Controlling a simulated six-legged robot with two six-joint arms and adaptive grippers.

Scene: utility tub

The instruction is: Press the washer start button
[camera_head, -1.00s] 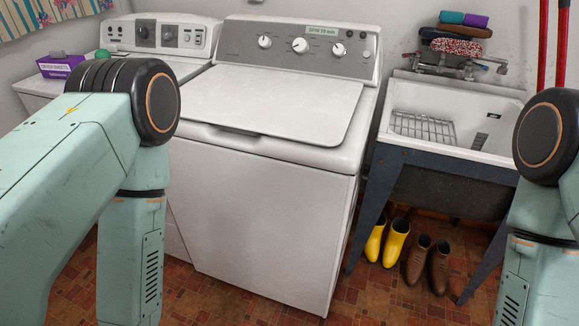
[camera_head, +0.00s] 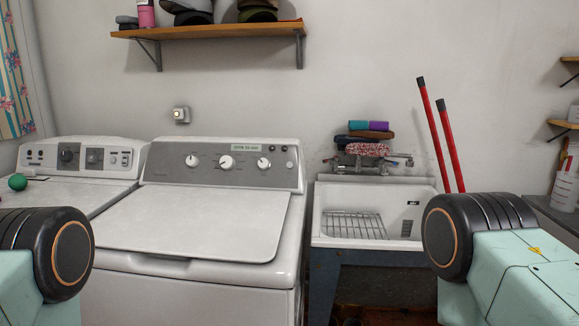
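The white washer (camera_head: 190,222) stands in front of me with its lid closed. Its grey control panel (camera_head: 215,167) at the back carries three white knobs and a small green-lit display (camera_head: 245,148). Small round buttons (camera_head: 284,149) sit at the panel's right end; their labels are too small to read. My arms show only as dark round joints and pale green links at the lower left and lower right. Both grippers are out of the picture, and neither arm covers the control panel.
A second white machine (camera_head: 85,160) stands to the left, with a green ball (camera_head: 17,182) on it. A utility tub (camera_head: 330,228) with a wire rack is on the right. Red-handled tools (camera_head: 440,135) lean behind it. A wooden shelf (camera_head: 210,32) hangs above.

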